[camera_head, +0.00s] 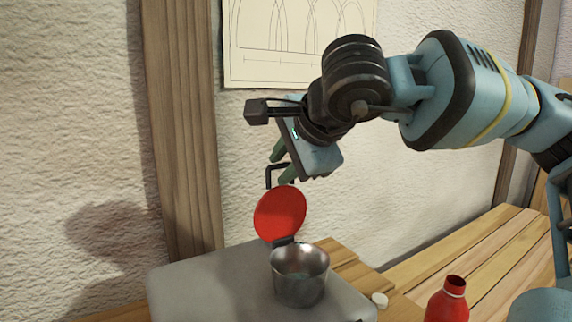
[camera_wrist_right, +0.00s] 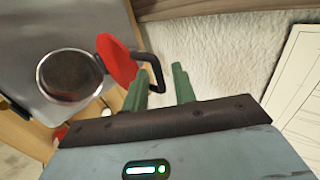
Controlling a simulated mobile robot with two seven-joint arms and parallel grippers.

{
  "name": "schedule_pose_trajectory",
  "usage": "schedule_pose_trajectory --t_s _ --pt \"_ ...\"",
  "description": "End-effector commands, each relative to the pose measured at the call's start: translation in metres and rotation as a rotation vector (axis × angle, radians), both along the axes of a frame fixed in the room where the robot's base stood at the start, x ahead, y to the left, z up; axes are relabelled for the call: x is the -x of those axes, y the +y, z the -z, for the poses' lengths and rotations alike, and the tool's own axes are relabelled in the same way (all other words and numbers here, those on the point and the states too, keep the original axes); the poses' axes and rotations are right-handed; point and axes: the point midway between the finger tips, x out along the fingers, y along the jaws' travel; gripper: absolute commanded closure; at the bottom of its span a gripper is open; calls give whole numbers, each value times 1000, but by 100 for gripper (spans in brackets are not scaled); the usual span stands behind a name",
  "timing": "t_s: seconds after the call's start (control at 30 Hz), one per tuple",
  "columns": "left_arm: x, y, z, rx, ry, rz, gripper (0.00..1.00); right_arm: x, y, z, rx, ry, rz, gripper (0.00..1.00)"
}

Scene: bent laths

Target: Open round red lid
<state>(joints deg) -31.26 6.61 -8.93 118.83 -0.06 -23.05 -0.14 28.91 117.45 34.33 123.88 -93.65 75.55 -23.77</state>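The round red lid (camera_head: 280,213) stands raised, tilted up on its hinge at the back of a small metal pot (camera_head: 300,290). The pot's mouth is uncovered. In the right wrist view the lid (camera_wrist_right: 116,60) shows beside the round pot mouth (camera_wrist_right: 70,75). A black bar handle (camera_wrist_right: 149,62) sticks out from the lid's outer face. My right gripper (camera_wrist_right: 160,76) has its green fingers apart, with the handle's end at or near the gap; contact cannot be told. In the head view this gripper (camera_head: 279,164) is above the lid. My left gripper is out of view.
The pot stands on a grey slab (camera_head: 205,285) on a wooden surface. A red bottle (camera_head: 447,303) and a small white cap (camera_head: 380,300) are at the right front. A rough white wall and wooden post (camera_head: 185,130) stand close behind.

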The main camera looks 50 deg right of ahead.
Motion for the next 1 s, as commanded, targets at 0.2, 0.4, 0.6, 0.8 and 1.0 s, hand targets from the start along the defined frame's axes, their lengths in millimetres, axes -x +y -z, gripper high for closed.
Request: schedule_pose_trajectory --t_s 0.2,0.4,0.6,0.8,1.0 --pt "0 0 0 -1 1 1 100 0 0 0 0 1 0 82" --pt "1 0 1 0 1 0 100 0 0 0 0 1 1 100" --pt "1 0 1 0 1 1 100 -2 -1 0 0 2 1 100" --pt "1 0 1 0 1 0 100 -11 -4 2 0 3 1 100" --pt "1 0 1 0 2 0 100 -22 -7 4 0 3 1 100"
